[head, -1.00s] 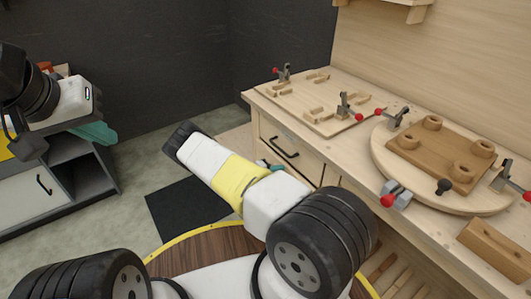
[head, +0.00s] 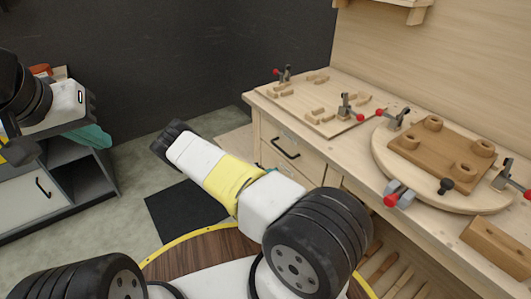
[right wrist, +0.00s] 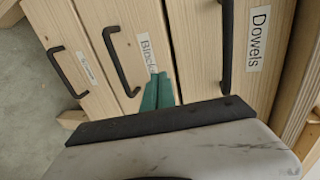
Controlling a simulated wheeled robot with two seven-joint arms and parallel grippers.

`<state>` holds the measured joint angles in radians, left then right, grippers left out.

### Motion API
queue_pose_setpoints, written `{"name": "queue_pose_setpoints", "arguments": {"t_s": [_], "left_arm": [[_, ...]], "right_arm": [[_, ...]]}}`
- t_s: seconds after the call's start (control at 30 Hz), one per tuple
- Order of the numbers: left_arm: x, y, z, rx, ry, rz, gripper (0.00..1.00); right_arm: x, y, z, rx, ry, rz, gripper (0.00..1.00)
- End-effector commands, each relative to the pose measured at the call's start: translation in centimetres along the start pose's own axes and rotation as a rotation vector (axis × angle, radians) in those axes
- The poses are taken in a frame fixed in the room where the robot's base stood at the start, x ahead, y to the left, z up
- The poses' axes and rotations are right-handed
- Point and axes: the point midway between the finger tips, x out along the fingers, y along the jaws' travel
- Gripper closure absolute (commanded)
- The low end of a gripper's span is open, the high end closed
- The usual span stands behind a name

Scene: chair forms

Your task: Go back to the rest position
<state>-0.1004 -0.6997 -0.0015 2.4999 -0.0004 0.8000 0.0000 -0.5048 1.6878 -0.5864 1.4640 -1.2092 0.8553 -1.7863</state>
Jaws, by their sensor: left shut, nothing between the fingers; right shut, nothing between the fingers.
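My left gripper (head: 97,137) shows at the left of the head view, its teal fingers shut and empty, in front of the grey cabinet. Its white housing is just above and to the left. My right gripper (right wrist: 158,92) shows in the right wrist view with its teal fingers shut and empty, in front of the workbench drawers. In the head view, my right arm hides nearly all of it. Whether its tips touch a drawer front, I cannot tell.
The workbench (head: 350,155) runs along the right, with a clamp board (head: 320,105), a round turntable (head: 385,165) and a wooden block (head: 497,247). A drawer labelled Dowels (right wrist: 250,60) has a black handle. The grey cabinet (head: 85,185) stands left. Open floor lies between.

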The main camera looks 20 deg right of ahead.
Motion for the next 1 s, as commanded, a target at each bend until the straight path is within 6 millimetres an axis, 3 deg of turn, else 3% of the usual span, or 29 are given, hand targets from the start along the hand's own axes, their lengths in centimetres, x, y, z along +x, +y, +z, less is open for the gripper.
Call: {"name": "queue_pose_setpoints", "arguments": {"t_s": [0.1,0.3,0.67,0.77,1.0], "left_arm": [[0.0,0.0,0.0,0.001,0.000,0.000,1.00],[0.0,0.0,0.0,0.001,0.000,0.000,1.00],[0.0,0.0,0.0,0.001,0.000,0.000,1.00],[0.0,0.0,0.0,0.001,0.000,0.000,1.00],[0.0,0.0,0.0,0.001,0.000,0.000,1.00]], "right_arm": [[-2.8,0.0,0.0,-0.001,-0.001,0.000,1.00],[-6.1,0.0,0.0,-0.001,0.001,0.000,1.00],[-7.6,-0.6,0.0,0.036,0.017,0.012,1.00],[-8.2,-2.3,-0.1,0.149,0.066,0.051,1.00],[-11.4,-9.7,-1.2,0.659,0.300,0.204,1.00]]}}
